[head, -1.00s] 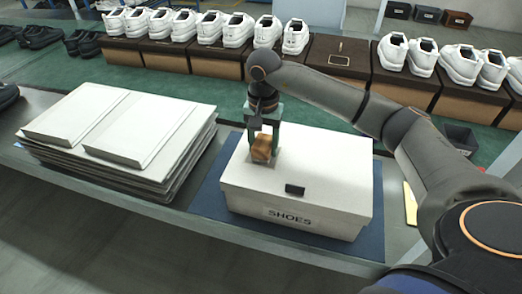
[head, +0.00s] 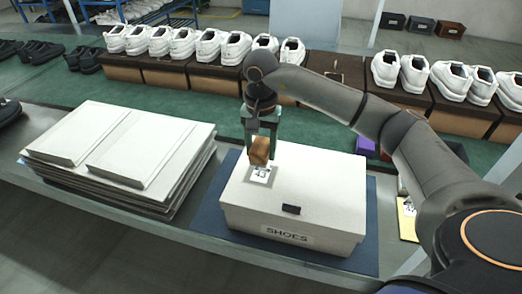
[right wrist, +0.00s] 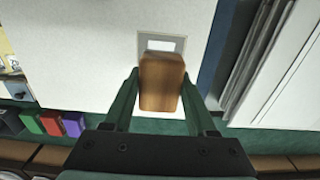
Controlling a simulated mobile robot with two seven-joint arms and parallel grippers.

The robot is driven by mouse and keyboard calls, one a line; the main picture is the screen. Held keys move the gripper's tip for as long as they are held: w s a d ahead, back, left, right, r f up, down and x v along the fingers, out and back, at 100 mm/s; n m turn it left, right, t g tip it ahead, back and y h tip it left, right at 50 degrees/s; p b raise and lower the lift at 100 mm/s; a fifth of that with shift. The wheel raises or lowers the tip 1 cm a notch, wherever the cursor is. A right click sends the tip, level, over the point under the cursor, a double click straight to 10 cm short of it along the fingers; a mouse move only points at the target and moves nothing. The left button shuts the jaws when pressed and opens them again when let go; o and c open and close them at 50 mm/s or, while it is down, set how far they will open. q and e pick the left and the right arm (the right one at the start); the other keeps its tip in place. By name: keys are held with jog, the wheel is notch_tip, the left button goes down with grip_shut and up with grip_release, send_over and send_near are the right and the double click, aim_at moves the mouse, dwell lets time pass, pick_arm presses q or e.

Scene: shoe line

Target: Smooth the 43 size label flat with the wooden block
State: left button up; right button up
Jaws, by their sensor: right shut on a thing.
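My right gripper (head: 262,143) is shut on the wooden block (head: 260,151) above the lid of the white shoe box (head: 320,185). The size label (head: 260,173), marked 43, lies on the lid just in front of the block. In the right wrist view the block (right wrist: 161,82) sits between the fingers and covers part of the label (right wrist: 162,42). I cannot tell whether the block touches the lid. The box front bears a SHOES label (head: 287,235) and a small dark piece (head: 291,210) near the lid edge. My left gripper is not in view.
A stack of flat white box blanks (head: 120,150) stands left of the box. The box stands on a blue mat (head: 371,225). White shoes on brown boxes (head: 215,80) line the green belt (head: 60,85) behind. A yellow card (head: 407,222) lies at right.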

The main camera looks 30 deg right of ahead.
jog(key=shift+r, duration=0.15)
jog(key=shift+r+p, duration=0.95)
jog(key=shift+r, duration=0.55)
jog(key=shift+f, duration=0.1)
